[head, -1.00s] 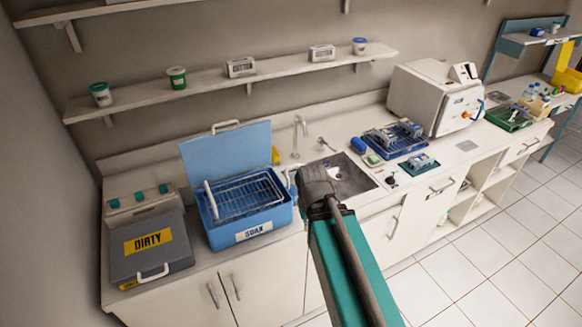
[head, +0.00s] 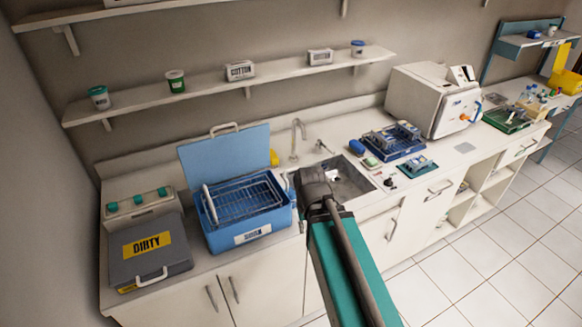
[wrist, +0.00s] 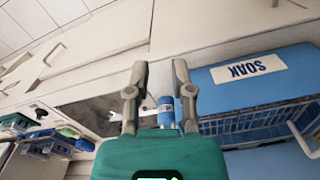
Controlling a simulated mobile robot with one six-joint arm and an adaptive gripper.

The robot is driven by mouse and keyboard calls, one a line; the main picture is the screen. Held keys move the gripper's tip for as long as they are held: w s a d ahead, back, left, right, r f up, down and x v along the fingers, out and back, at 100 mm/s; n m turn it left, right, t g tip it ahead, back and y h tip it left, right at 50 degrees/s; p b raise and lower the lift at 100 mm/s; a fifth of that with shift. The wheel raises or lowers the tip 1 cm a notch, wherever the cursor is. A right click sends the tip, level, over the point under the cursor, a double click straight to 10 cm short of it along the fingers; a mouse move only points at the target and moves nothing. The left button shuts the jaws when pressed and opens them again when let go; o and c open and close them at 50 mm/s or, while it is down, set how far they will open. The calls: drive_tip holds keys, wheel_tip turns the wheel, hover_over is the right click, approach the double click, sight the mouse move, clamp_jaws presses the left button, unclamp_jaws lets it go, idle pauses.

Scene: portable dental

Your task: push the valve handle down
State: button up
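The blue soak tub (head: 262,219) stands on the counter left of the sink, with its lid raised and a wire basket inside. In the wrist view its SOAK-labelled side (wrist: 280,72) is at the right. A small blue cylindrical part (wrist: 166,112) with a pale piece beside it shows between the tub and the sink; it may be the valve, but I cannot tell its handle clearly. My gripper (wrist: 157,68) is open and empty, its fingers spread with that blue part seen between and beyond them. In the head view my wrist hides the fingertips and the valve area.
The sink (head: 350,182) with a tap (head: 297,138) lies right of the tub, a white item inside it. A grey DIRTY box (head: 150,252) stands left. Blue trays (head: 395,143) and a white sterilizer-like machine (head: 432,98) stand right. A shelf runs above.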

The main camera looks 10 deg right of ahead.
sight(292, 169)
drive_tip(key=shift+o, duration=0.5)
drive_tip(key=w+r+m+t+p, duration=0.2)
drive_tip(key=w+r+m+p, duration=1.2)
drive_tip(key=w, duration=0.6)
wheel_tip(292, 169, up, 3)
drive_tip(key=shift+d+r+y+p, duration=0.1)
drive_tip(key=shift+d+y+p, duration=0.3)
drive_tip(key=shift+p, duration=0.85)
drive_tip(key=shift+w+r+m, duration=0.25)
drive_tip(key=shift+w+m, duration=0.2)
drive_tip(key=shift+m, duration=0.05)
drive_tip(key=shift+f, duration=0.2)
drive_tip(key=f+b, duration=0.4)
drive_tip(key=w+f+b, duration=0.1)
drive_tip(key=f+b, duration=0.3)
drive_tip(key=w+f+b, duration=0.1)
drive_tip(key=f+b, duration=0.4)
drive_tip(key=shift+w+a, duration=0.25)
drive_tip(key=shift+f, duration=0.1)
clamp_jaws()
